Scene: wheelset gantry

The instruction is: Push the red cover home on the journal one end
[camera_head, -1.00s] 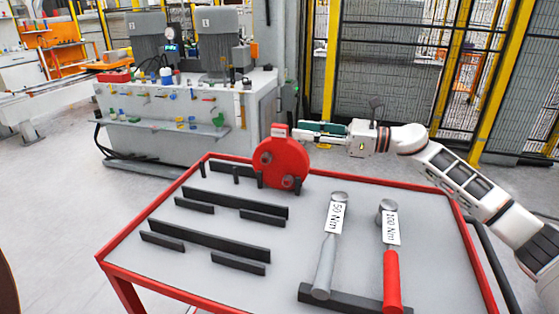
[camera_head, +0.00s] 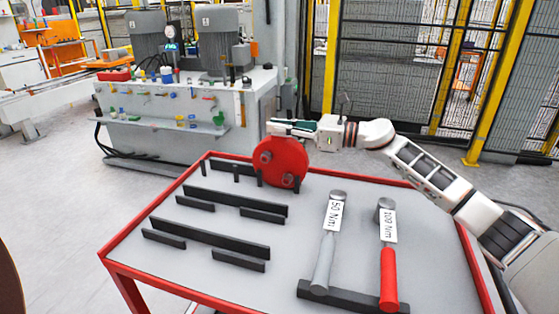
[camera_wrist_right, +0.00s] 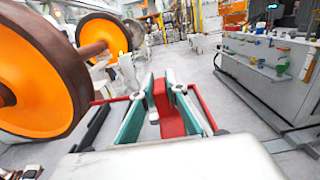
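The red cover (camera_head: 284,162) is a round disc standing upright at the far edge of the table, with grey round fittings on its face. My right gripper (camera_head: 292,127) is at its top, fingers pointing left. In the right wrist view the red cover (camera_wrist_right: 168,112) lies between the two green fingers (camera_wrist_right: 160,82), which stand apart on either side of it; firm contact is not visible. The wheelset (camera_wrist_right: 45,70), with orange wheels and a brown axle, is at the left of the wrist view. My left gripper is not in view.
The red-rimmed table (camera_head: 130,232) holds several black bars (camera_head: 236,203) and two torque wrenches, marked 50 Nm (camera_head: 326,245) and 100 Nm (camera_head: 388,260). A grey machine bench (camera_head: 180,120) stands behind, left of a yellow-framed fence (camera_head: 456,80).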

